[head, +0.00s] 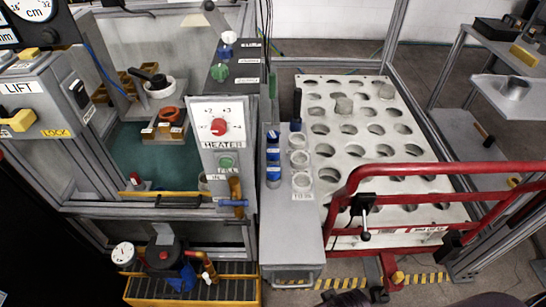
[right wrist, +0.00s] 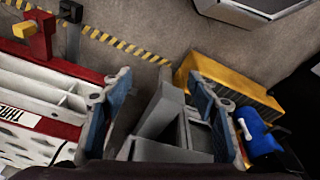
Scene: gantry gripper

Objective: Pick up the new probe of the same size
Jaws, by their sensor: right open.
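Several blue probe-like cylinders (head: 273,155) stand in a row in the narrow grey stand (head: 292,235) in the head view. A taller dark one (head: 296,108) stands behind them. Pale round rings or cups (head: 300,160) line the stand's right side. I cannot tell which piece is the new probe, nor compare sizes. My right gripper (right wrist: 160,78) shows in the right wrist view with its two blue fingers apart and nothing between them. It hangs above a grey box-like part (right wrist: 168,120), apart from the probes. My left gripper is not in view.
A perforated pale table (head: 365,130) carries two short grey cylinders, one (head: 344,105) in the middle. A red rail (head: 440,170) crosses its front. The heater panel (head: 219,130) stands left of the stand. A yellow tray (right wrist: 225,80) lies right of my right gripper.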

